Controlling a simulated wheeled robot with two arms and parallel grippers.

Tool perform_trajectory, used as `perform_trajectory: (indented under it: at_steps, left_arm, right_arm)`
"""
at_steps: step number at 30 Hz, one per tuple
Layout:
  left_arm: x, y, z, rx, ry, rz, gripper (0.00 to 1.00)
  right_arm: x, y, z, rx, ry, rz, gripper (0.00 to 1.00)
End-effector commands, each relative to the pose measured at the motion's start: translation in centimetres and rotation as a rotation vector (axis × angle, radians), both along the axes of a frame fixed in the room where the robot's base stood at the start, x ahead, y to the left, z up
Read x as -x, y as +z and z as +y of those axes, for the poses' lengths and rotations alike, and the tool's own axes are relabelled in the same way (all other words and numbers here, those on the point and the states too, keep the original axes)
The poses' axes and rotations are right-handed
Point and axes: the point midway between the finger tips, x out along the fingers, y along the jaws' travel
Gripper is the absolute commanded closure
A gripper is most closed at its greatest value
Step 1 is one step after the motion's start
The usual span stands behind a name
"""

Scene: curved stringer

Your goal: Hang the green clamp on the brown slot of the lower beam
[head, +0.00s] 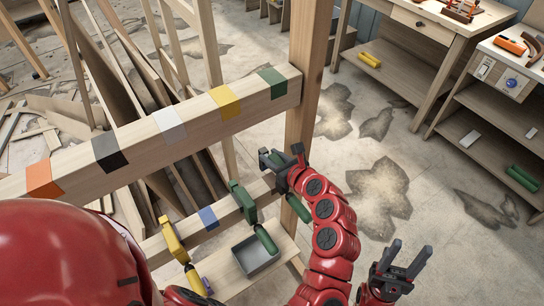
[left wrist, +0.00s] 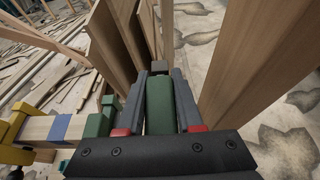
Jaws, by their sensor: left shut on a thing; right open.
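My left gripper (head: 276,168) is shut on a green clamp (head: 299,208) at the right end of the lower beam (head: 183,240). The held clamp (left wrist: 160,105) fills the gap between the fingers of my left gripper (left wrist: 160,100) in the left wrist view. Whether it touches the beam cannot be told. Another green clamp (head: 243,203) hangs on the lower beam just left of the gripper; it also shows in the left wrist view (left wrist: 100,120). I cannot make out a brown slot; the gripper hides part of the beam. My right gripper (head: 400,266) is open and empty, over the floor.
A yellow clamp (head: 174,243) hangs left of a blue slot (head: 208,218) on the lower beam. The upper beam (head: 145,133) carries several coloured slots. A wooden post (head: 307,65) stands behind my left gripper. A grey tray (head: 254,256) sits below. Shelves stand right.

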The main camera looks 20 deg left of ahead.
Motion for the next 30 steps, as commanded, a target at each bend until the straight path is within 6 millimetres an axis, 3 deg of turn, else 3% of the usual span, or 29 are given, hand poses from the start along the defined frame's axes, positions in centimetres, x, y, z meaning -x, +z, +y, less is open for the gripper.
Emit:
perform_trajectory:
  at_steps: [8,20,30]
  left_arm:
    - [0.0,-0.2,0.0,-0.001,0.0,-0.002,1.0]
    - [0.0,-0.1,0.0,-0.002,0.0,-0.001,1.0]
    - [0.0,-1.1,0.0,-0.002,0.0,-0.001,1.0]
  right_arm:
    - [0.0,-1.0,0.0,0.0,0.0,0.0,0.5]
    - [0.0,-1.1,0.0,0.0,0.0,0.0,0.5]
    - [0.0,-2.2,0.0,0.0,0.0,0.0,0.5]
